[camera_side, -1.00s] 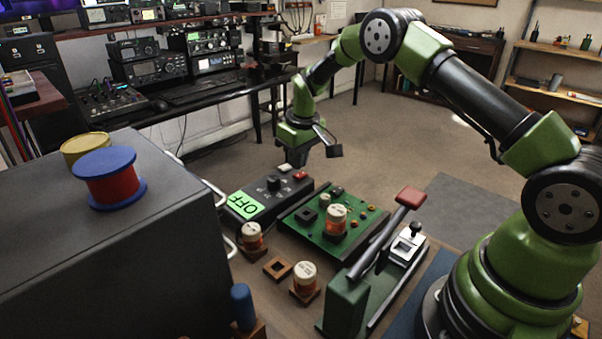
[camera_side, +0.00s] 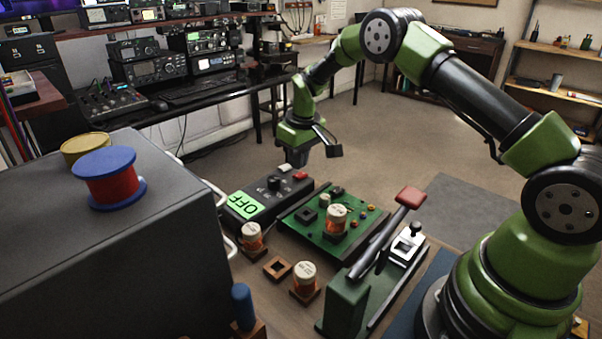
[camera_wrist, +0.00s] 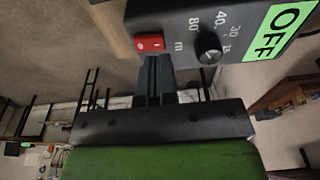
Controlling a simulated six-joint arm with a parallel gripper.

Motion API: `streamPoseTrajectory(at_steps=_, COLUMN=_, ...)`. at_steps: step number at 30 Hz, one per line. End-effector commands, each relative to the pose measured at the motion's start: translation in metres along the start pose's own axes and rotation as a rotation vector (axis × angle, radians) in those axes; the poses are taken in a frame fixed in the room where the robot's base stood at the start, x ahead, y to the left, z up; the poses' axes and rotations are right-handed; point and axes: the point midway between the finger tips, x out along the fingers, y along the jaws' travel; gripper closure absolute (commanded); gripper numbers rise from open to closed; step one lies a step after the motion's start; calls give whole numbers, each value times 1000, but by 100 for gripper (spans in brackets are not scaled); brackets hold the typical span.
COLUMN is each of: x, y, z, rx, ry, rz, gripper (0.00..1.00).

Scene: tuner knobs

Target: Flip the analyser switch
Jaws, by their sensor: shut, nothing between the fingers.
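The analyser (camera_side: 266,201) is a dark box on the table with a lit green display (camera_side: 243,204) reading OFF. The display also shows at the upper right of the wrist view (camera_wrist: 284,31). A black knob (camera_wrist: 209,50) with band numbers around it sits on the top face. A red rocker switch (camera_wrist: 150,43) is near the box's end; in the side view it shows at the right end (camera_side: 300,175). My gripper (camera_side: 297,160) is shut and empty above the analyser's far side. In the wrist view its fingertips (camera_wrist: 156,60) appear just below the red switch; contact cannot be told.
A green circuit board (camera_side: 333,222) with a coil on it lies right of the analyser. Coils on wooden bases (camera_side: 305,282), a lever press (camera_side: 350,290) and a large grey cabinet (camera_side: 120,240) with spools stand nearer the camera.

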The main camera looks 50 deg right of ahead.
Motion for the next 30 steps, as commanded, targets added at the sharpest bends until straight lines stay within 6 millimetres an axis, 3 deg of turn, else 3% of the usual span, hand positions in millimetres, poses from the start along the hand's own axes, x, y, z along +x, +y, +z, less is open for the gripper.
streamPoseTrajectory(at_steps=30, x=13, y=0, z=2, rx=0, ry=0, rz=0, gripper=100)
